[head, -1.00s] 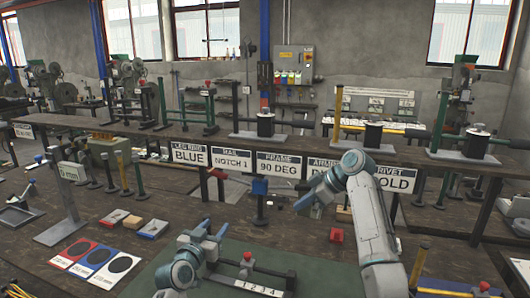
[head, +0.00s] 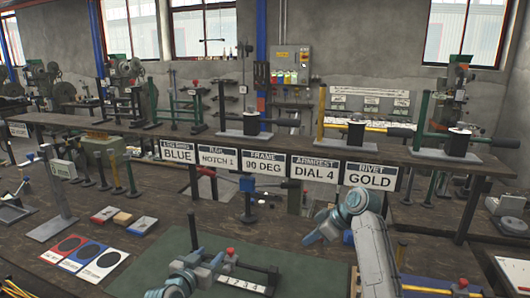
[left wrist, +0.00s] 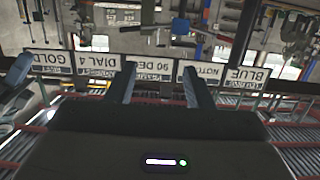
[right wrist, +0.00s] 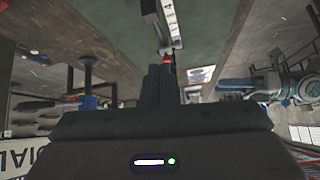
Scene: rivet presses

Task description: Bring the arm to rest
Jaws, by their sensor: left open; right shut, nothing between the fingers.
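My left gripper (head: 203,262) is low over the front of the workbench, beside the numbered fixture on the green mat. In the left wrist view its two fingers (left wrist: 158,88) stand wide apart with nothing between them. My right gripper (head: 314,236) is above the bench, to the right of the fixture and in front of the sign row. In the right wrist view its fingers (right wrist: 161,84) are together and hold nothing. The forearm of my right arm (head: 376,250) comes up from the lower right.
The green mat (head: 130,275) bears the numbered fixture (head: 240,284), with a red knob. A blue post (head: 249,204) stands behind it. Signs, including the RIVET GOLD sign (head: 371,180), hang from the shelf (head: 300,143). Colour cards (head: 103,263) and small trays (head: 143,225) lie left.

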